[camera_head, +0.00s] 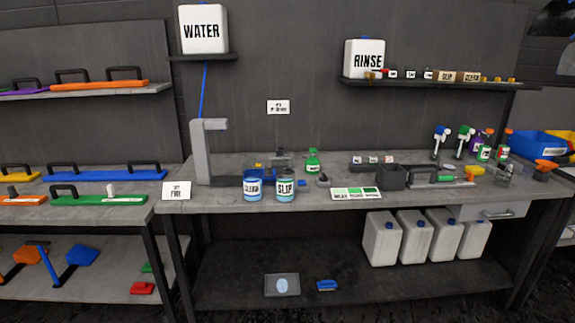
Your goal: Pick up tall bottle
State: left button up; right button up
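Several bottles show, and I cannot tell which one is the tall bottle. A white spray bottle with a blue head (440,142) and another with a green head (464,143) stand upright at the right of the workbench (330,207). A small green bottle (313,161) stands near the middle back of the bench. Two round containers, labelled CLEAN (252,187) and SLIP (285,190), stand at the front left of the bench. Neither of my grippers is in view.
A WATER tank (202,30) and a RINSE tank (363,58) sit on wall shelves. A grey post (203,155) rises at the bench's left. Several white jugs (383,240) stand on the lower shelf. A black box (391,178) sits mid-right.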

aim_at(285, 170)
jog(key=i+j+z, duration=0.2)
jog(key=i+j, duration=0.3)
jog(key=i, duration=0.15)
jog(key=i+j+z, duration=0.15)
jog(key=i+j, duration=0.45)
jog(key=i+j+z, duration=0.2)
jog(key=i+j, duration=0.45)
jog(key=i+j+z, duration=0.2)
jog(key=i+j, duration=0.3)
jog(key=j, duration=0.25)
